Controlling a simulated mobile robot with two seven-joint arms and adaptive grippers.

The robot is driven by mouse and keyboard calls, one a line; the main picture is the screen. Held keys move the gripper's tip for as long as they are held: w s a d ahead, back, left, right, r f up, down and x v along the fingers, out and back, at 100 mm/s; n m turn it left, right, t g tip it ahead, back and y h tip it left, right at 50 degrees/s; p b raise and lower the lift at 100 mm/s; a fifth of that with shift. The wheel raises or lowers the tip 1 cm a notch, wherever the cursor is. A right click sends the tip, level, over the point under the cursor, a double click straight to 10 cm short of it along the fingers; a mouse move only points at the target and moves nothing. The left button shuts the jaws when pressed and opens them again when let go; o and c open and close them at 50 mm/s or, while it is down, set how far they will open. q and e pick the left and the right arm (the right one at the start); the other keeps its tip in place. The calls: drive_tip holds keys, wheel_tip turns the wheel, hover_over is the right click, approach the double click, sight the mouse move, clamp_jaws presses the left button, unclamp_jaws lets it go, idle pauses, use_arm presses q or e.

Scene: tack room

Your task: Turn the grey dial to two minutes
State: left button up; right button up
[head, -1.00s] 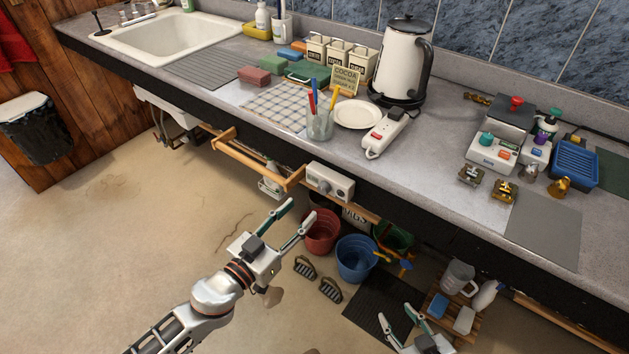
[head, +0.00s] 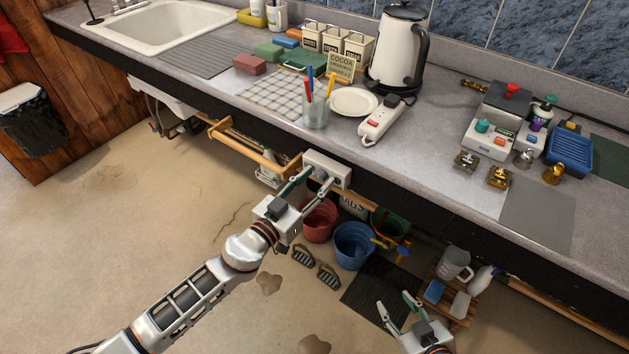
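A white control box (head: 342,170) is mounted on the front edge of the counter. The grey dial (head: 321,174) is on its front face, small and partly hidden by my gripper. My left gripper (head: 319,178) is open, with its two fingertips at the box face, one on each side of the dial. I cannot tell whether the fingers touch the dial, and its markings are too small to read. My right gripper (head: 394,301) is open and empty, low in front of the wooden crate.
A wooden rail (head: 245,146) sticks out from the counter front left of the box. A red bucket (head: 319,222) and a blue bucket (head: 353,246) stand on the floor below. A power strip (head: 380,122) and a plate (head: 353,102) lie on the counter above.

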use_arm(q)
clamp_jaws()
drive_tip(key=shift+m, duration=0.3)
drive_tip(key=m, duration=0.9)
drive_tip(key=shift+m, duration=0.4)
drive_tip(key=m, duration=0.3)
drive_tip(key=shift+s+d+f+m, duration=0.1)
drive_tip(key=shift+m, duration=0.2)
drive_tip(key=m, duration=0.3)
drive_tip(key=shift+m, duration=0.4)
drive_tip(key=m+b, duration=0.1)
drive_tip(key=m, duration=0.4)
drive_tip(key=shift+f+m, duration=0.15)
drive_tip(key=shift+m, duration=0.25)
